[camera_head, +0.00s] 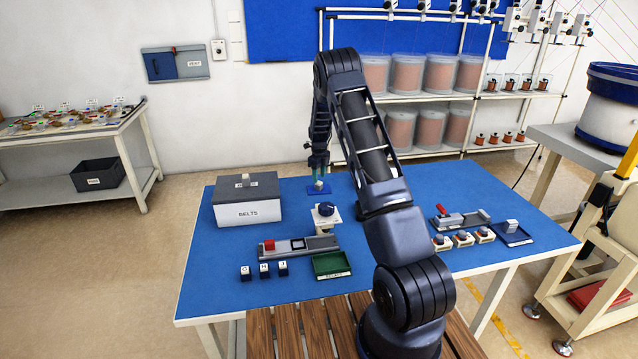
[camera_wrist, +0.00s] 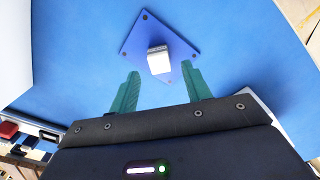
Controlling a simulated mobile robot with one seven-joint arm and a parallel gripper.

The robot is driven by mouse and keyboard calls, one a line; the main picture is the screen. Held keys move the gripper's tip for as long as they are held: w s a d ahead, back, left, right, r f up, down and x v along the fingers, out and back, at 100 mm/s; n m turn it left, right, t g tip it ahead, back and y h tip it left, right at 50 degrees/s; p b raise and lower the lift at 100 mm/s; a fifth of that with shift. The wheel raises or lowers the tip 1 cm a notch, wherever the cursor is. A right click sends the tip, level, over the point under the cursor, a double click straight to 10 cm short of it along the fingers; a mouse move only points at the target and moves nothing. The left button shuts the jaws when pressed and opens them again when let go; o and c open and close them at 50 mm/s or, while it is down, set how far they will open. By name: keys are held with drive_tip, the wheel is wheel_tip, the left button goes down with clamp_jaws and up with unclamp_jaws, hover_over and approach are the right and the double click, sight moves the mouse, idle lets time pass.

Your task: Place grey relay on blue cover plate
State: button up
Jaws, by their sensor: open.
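A small grey relay (camera_head: 319,185) with a pale face sits on the blue cover plate (camera_head: 312,193) near the table's far edge. In the wrist view the relay (camera_wrist: 159,60) stands on the diamond-shaped plate (camera_wrist: 143,32), toward its lower corner, with dark holes at the plate's corners. My gripper (camera_head: 318,168) is above the plate in the head view. In the wrist view its two green fingers (camera_wrist: 160,70) are spread apart, with the relay just beyond and between the tips. Neither finger appears to touch it.
A BELTS box (camera_head: 249,213) stands left of the plate with a small block on its lid. A dark-knobbed device (camera_head: 326,211) stands just nearer. A dark tray (camera_head: 513,238) holding another grey block is at right; a green tray (camera_head: 331,264) is in front.

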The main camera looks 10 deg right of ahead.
sight(319, 182)
drive_tip(key=s+d+r+n+t, duration=0.1)
drive_tip(key=s+r+n, duration=0.35)
drive_tip(key=r, duration=0.75)
drive_tip(key=s+d+r+n, duration=0.1)
drive_tip(key=s+r+n, duration=0.1)
drive_tip(key=s+r, duration=0.75)
drive_tip(key=s+r+n+t, duration=0.1)
drive_tip(key=s+r+n, duration=0.5)
drive_tip(key=s+r, duration=0.6)
drive_tip(key=s+r+n+t, duration=0.2)
drive_tip(key=s+n, duration=1.2)
drive_tip(key=s, duration=1.6)
drive_tip(key=shift+s+d+t, duration=0.3)
drive_tip(key=shift+d, duration=0.15)
drive_tip(key=shift+r+n, duration=0.1)
drive_tip(key=shift+n, duration=0.15)
